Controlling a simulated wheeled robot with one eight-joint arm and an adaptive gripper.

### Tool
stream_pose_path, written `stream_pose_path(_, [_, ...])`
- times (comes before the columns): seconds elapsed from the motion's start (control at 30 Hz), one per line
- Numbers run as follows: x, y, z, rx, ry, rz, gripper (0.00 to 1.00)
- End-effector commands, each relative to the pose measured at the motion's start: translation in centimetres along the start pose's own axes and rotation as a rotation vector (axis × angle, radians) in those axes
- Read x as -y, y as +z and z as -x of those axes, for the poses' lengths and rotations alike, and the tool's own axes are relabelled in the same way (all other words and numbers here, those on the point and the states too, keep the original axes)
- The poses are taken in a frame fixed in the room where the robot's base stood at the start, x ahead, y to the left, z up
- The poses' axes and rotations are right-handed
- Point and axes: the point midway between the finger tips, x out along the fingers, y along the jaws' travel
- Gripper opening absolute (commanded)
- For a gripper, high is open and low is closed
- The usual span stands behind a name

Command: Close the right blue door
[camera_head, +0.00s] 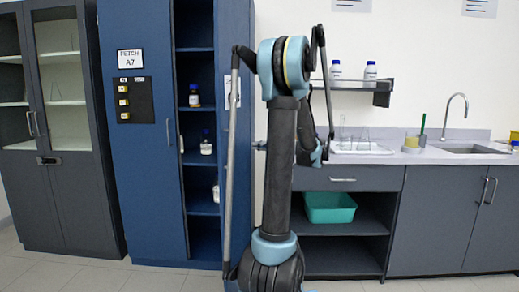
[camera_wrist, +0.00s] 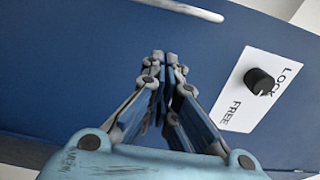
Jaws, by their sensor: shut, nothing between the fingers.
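The right blue door (camera_head: 224,30) of the tall blue cabinet stands open in the head view, with shelves showing in the gap left of it. My arm hides part of it. A blue door panel (camera_wrist: 90,60) fills most of the wrist view. It bears a white LOCK/FREE label (camera_wrist: 238,112) with a black knob (camera_wrist: 259,81), right of my gripper. A pale bar handle (camera_wrist: 180,10) lies along the top of that view. My gripper (camera_wrist: 164,58) is shut and empty in front of the panel, with its fingertips below the handle. I cannot tell whether they touch the panel.
The left blue door (camera_head: 150,180) carries a FETCH A7 sign (camera_head: 130,59). Several bottles stand on the cabinet's shelves (camera_head: 200,159). A grey glass-fronted cabinet (camera_head: 75,200) stands at left. A counter (camera_head: 425,158) with a sink and a teal bin (camera_head: 330,207) below is at right.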

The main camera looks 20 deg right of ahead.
Motion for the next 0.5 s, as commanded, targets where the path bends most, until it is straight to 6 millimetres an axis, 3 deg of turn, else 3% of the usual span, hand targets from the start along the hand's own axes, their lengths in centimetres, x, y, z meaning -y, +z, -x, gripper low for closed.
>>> stream_pose_path(0.5, [0.0,0.1,-8.2,0.005,0.001,0.000,0.00])
